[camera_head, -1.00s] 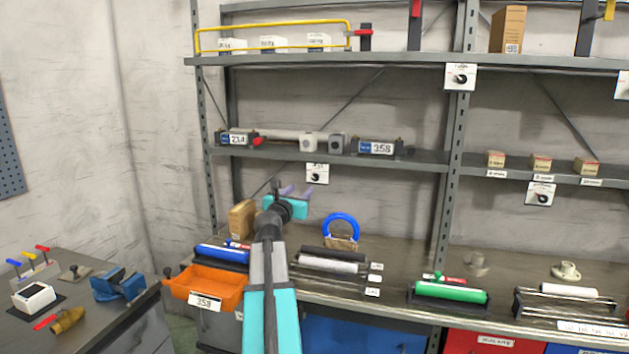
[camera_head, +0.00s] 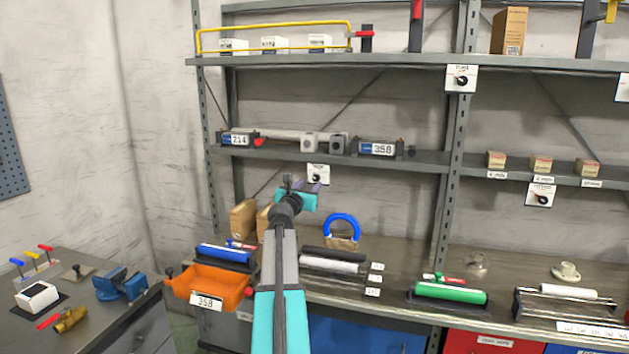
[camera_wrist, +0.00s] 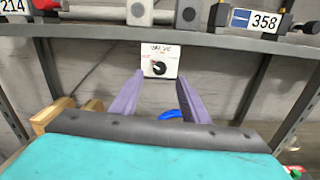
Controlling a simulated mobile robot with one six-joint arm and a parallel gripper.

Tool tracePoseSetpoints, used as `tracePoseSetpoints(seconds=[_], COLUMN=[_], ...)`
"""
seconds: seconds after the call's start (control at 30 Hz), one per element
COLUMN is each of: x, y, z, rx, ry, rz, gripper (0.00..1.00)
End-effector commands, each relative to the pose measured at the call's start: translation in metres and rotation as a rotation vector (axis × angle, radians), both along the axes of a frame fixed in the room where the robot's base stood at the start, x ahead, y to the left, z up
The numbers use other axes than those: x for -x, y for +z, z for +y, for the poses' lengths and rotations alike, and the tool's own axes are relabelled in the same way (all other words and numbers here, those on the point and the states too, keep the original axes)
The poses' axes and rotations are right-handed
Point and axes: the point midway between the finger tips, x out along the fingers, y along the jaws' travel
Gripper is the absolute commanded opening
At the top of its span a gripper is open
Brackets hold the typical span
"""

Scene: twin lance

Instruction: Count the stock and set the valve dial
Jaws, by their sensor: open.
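The valve dial (camera_wrist: 159,68), a black knob on a white plate labelled VALVE, hangs below the middle shelf. In the wrist view it stands ahead, between and beyond my fingertips. It also shows in the head view (camera_head: 318,174), close to my fingertips. My gripper (camera_wrist: 160,92) has purple fingers spread apart with nothing between them; in the head view it (camera_head: 306,187) is raised before the rack. Stock in view includes white boxes (camera_head: 273,46) on the top shelf and small brown cartons (camera_head: 541,164) on the right middle shelf.
The middle shelf (camera_wrist: 100,31) crosses above the dial, carrying number displays 214 (camera_wrist: 14,6) and 358 (camera_wrist: 262,20). A blue ring-handled item (camera_head: 341,228) and brown boxes (camera_head: 243,219) stand on the bench below. An orange bin (camera_head: 222,286) sits at its front edge. Other dials (camera_head: 461,79) hang elsewhere.

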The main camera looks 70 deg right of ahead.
Motion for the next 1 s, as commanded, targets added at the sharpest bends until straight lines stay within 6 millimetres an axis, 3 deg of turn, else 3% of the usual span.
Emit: tracePoseSetpoints(seconds=[0.6, 1.0], x=[-0.003, -0.002], y=[0.001, 0.0], z=[-0.06, -0.076], rx=[0.0, 0.0], ry=[-0.002, -0.003], rz=[0.0, 0.001], gripper=[0.42, 0.42])
